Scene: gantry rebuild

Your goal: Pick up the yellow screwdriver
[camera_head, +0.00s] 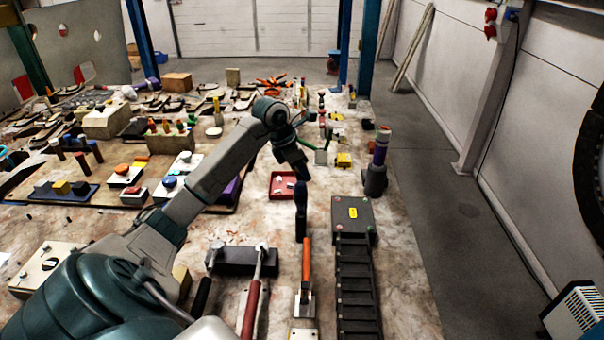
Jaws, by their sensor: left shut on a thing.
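My left arm reaches in from the lower left, bends at its elbow and points down over the middle of the table. Its gripper (301,178) is small and dark here, and the fingers are hard to make out. It is shut on a dark upright object (301,215), which hangs or stands just below it; I cannot tell whether its lower end touches anything. I cannot pick out a yellow screwdriver for certain. A tool with an orange handle (306,260) stands below the dark object in the picture. My right gripper is not in view.
A dark grey box (352,212) with a yellow label sits right of the gripper, above a black slatted rack (357,290).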

